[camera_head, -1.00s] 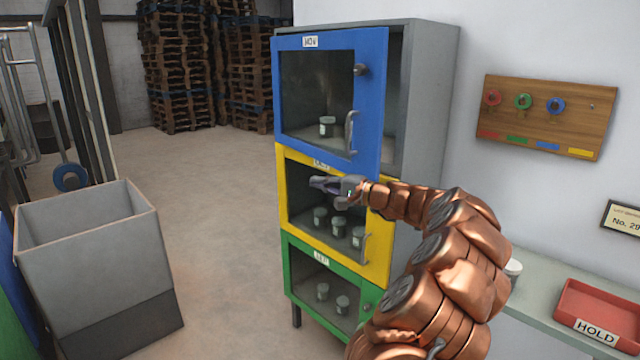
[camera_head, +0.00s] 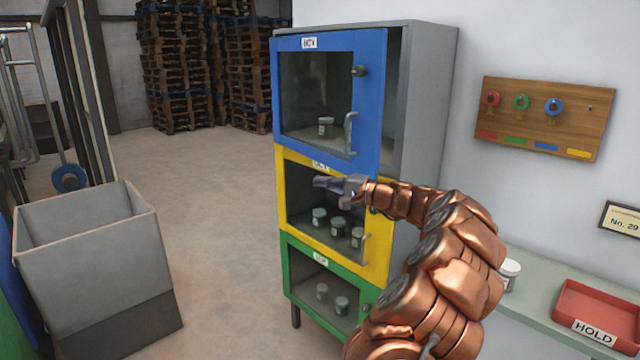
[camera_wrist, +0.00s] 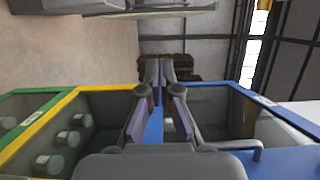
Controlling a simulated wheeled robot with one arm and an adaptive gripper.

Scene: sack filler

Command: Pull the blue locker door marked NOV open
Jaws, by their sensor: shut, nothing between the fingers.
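The blue locker door (camera_head: 368,110) is the top one of the grey cabinet and stands slightly ajar, with a dark gap along its right side. Its small white label (camera_head: 309,43) is too blurred to read surely. Its grey vertical handle (camera_head: 351,133) is near the lower right of the window, with a round dark knob (camera_head: 360,71) above. My gripper (camera_head: 320,183) is shut and empty, below that handle and in front of the yellow door (camera_head: 377,225). In the wrist view the closed fingers (camera_wrist: 160,72) are apart from the handle (camera_wrist: 240,147), which lies to their right.
The green door (camera_head: 367,296) is lowest. Jars stand behind the windows. A grey bin (camera_head: 90,265) is at left, with open floor between it and the cabinet. A counter with a red HOLD tray (camera_head: 600,303) is at right, below a wooden key board (camera_head: 545,115).

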